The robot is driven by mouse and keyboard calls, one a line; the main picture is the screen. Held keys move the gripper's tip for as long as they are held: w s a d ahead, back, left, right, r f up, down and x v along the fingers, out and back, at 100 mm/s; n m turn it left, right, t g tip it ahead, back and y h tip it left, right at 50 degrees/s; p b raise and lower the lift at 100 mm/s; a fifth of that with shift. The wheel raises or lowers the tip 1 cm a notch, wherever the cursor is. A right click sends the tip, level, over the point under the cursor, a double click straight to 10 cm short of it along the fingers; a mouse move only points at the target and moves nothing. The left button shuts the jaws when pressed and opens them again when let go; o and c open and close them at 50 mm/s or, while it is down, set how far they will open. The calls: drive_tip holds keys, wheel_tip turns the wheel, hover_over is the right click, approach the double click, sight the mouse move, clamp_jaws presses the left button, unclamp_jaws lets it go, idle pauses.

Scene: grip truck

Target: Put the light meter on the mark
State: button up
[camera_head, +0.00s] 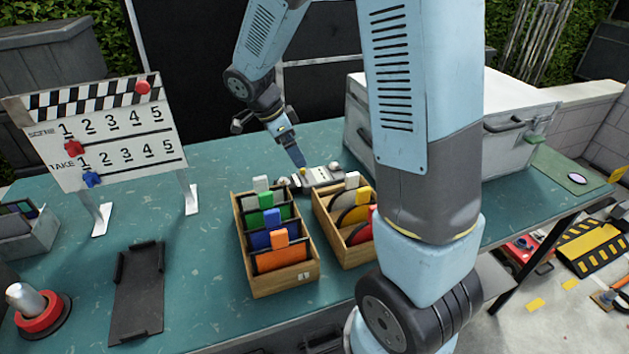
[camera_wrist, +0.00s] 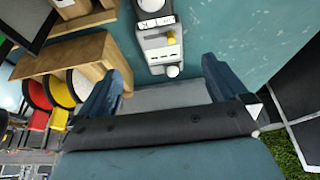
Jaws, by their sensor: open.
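The light meter is a small grey and white device (camera_head: 322,177) with a yellow knob, lying on the teal table behind two wooden boxes. It also shows in the wrist view (camera_wrist: 158,45), with a round white part at its top edge. My gripper (camera_head: 299,164) is open and empty, pointing down close to the meter's left end. In the wrist view the meter lies between the lines of my two fingers (camera_wrist: 162,80), mostly beyond their tips.
Two wooden boxes (camera_head: 283,287) of coloured discs and cards stand in front of the meter. A grey case (camera_head: 510,108) stands behind my arm, left of the pad. A clapperboard (camera_head: 100,135), a black tray (camera_head: 137,300) and a red-based knob (camera_head: 42,318) occupy the left.

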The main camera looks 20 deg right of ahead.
hover_over(311, 176)
drive_tip(key=a, duration=0.3)
drive_tip(key=f, duration=0.5)
drive_tip(key=shift+s+d+f, duration=0.15)
drive_tip(key=shift+d+f, duration=0.05)
drive_tip(key=shift+f, duration=0.2)
drive_tip(key=shift+d+x, duration=0.1)
drive_tip(key=shift+x, duration=1.2)
drive_tip(key=shift+d+x, duration=0.15)
drive_tip(key=shift+x, duration=1.15)
drive_tip(key=shift+r, duration=0.1)
drive_tip(key=c, duration=1.2)
